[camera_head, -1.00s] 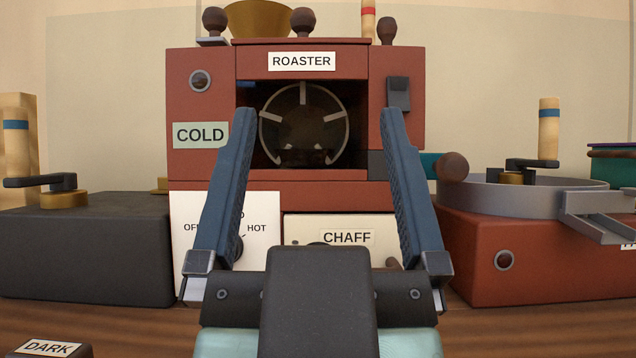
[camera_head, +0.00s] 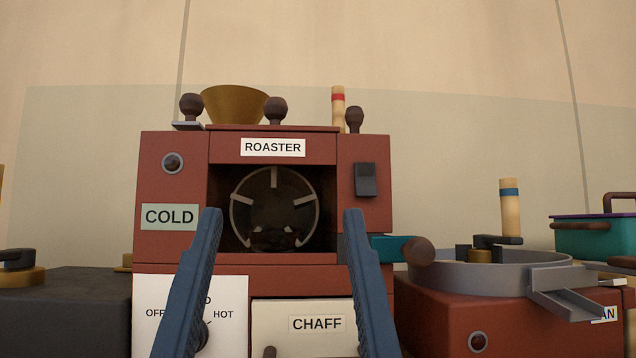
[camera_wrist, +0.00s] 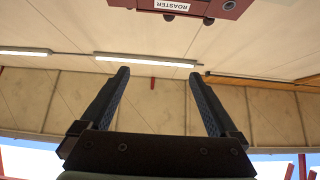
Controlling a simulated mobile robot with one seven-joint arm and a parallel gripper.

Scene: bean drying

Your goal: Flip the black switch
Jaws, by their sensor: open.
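The black switch (camera_head: 366,180) is a small dark rocker on the right front face of the red roaster (camera_head: 165,245), right of the round drum window. My gripper (camera_head: 282,215) is open and empty in front of the roaster, its two blue fingers spread wide. The right fingertip is below and slightly left of the switch in the head view, with no visible contact. In the wrist view my gripper (camera_wrist: 162,80) is also open with nothing between its fingers, and part of the roaster (camera_wrist: 235,8) shows at the top edge. The switch cannot be made out there.
A dial panel (camera_head: 230,290) and a chaff drawer (camera_head: 270,313) sit low on the roaster. A dark box (camera_head: 65,310) stands at left. A red cooling unit with a grey round tray (camera_head: 450,272) stands at right. Knobs and a brass hopper (camera_head: 235,103) top the roaster.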

